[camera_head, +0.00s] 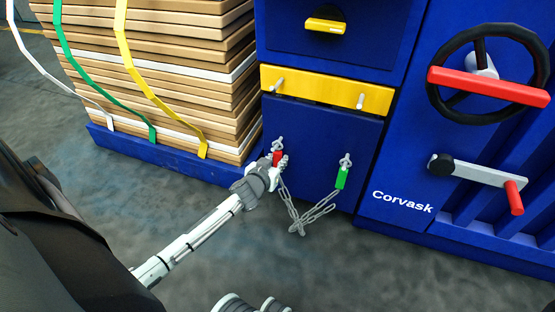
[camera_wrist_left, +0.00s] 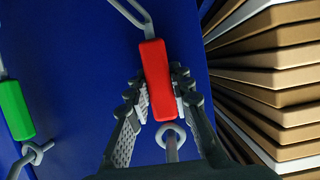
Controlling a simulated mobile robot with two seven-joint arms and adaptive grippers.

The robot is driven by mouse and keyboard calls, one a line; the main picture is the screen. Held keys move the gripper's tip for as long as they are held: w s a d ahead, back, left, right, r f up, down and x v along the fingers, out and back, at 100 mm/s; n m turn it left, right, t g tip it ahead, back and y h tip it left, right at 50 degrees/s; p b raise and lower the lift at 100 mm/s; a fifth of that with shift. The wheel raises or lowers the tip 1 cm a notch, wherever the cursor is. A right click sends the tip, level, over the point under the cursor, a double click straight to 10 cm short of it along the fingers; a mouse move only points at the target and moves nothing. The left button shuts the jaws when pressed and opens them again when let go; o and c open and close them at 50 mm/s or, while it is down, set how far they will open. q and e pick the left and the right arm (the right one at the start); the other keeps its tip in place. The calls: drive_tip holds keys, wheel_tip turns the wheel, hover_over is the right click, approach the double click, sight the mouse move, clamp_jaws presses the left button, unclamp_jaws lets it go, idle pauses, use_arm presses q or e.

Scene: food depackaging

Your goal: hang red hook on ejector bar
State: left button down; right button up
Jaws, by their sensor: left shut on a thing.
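The red hook (camera_head: 277,157) has a red grip block and a metal hook end. It is at the lower blue panel, at the left end of a chain (camera_head: 303,222). My left gripper (camera_head: 276,164) is shut on its red block. In the left wrist view the red hook (camera_wrist_left: 158,80) sits between the two fingers (camera_wrist_left: 158,95), its metal hook pointing away and a ring at its near end. The yellow bar (camera_head: 318,90) with two metal pegs is above, apart from the hook. The green hook (camera_head: 342,177) is at the chain's right end.
A stack of flat cardboard (camera_head: 160,70) with white, green and yellow straps stands left of the blue machine. A wheel with a red bar (camera_head: 490,87) and a red-handled crank (camera_head: 514,198) are to the right. The floor in front is clear.

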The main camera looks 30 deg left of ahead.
use_arm(q)
drive_tip(key=shift+r, duration=0.25)
drive_tip(key=shift+s, duration=0.1)
drive_tip(key=shift+s+d+p, duration=0.25)
drive_tip(key=shift+s+p, duration=0.25)
drive_tip(key=shift+s, duration=0.45)
drive_tip(key=shift+p+v, duration=0.95)
drive_tip(key=shift+v, duration=0.3)
drive_tip(key=shift+r, duration=0.1)
drive_tip(key=shift+s+d+p, duration=0.2)
drive_tip(key=shift+s, duration=0.5)
drive_tip(key=shift+s+d+p, duration=0.15)
drive_tip(key=shift+s+p, duration=0.05)
drive_tip(key=shift+s, duration=0.5)
drive_tip(key=shift+s+d+p, duration=0.2)
drive_tip(key=shift+s, duration=0.55)
